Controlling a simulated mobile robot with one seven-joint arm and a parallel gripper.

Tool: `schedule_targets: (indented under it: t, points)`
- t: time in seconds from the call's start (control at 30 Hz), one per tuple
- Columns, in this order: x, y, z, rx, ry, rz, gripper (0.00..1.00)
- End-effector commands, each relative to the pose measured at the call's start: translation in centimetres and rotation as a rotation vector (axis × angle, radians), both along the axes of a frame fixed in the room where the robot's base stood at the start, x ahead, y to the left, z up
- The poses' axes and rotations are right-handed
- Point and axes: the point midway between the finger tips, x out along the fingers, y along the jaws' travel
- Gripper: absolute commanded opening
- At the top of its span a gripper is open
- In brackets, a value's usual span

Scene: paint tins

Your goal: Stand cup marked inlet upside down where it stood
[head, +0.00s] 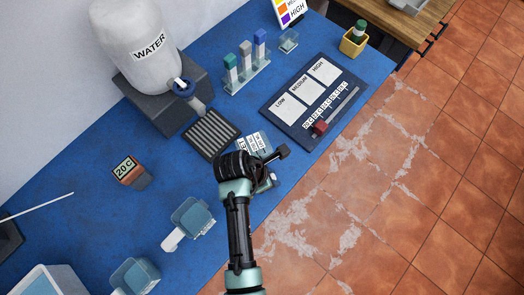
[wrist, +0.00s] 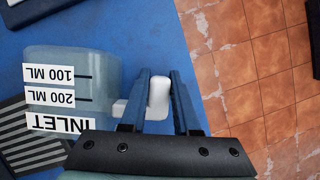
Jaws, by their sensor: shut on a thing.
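The clear bluish cup marked INLET (wrist: 75,78) fills the left of the wrist view, with a white label reading 100 ML, 200 ML and INLET. Its pale handle (wrist: 158,98) is between the two blue fingers of my gripper (wrist: 160,92), which is shut on it. In the head view the cup (head: 264,140) is largely hidden behind my gripper (head: 274,158), near the front edge of the blue table (head: 90,170). I cannot tell whether the cup touches the table, or which way up it is.
A grey slatted grate (head: 212,135) lies close to the cup, below the WATER tank (head: 140,45). A dark board (head: 310,100) with LOW, MEDIUM and HIGH panels is to the right. Two other cups (head: 192,217) (head: 135,275) and a 20 C block (head: 128,171) stand left.

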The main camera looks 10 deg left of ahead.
Motion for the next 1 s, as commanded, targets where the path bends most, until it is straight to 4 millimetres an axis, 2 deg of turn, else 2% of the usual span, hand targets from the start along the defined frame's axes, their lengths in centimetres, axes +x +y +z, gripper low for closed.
schedule_targets:
  t: [0.47, 0.57, 0.83, 1.0]
  points:
    - [0.1, 0.0, 0.6, 0.000, -0.002, 0.000, 0.00]
    - [0.2, 0.0, 1.9, 0.000, -0.005, 0.001, 0.00]
    - [0.2, 0.0, 7.3, 0.001, -0.007, 0.000, 0.00]
    - [0.1, 0.0, 9.5, 0.000, -0.004, 0.000, 0.00]
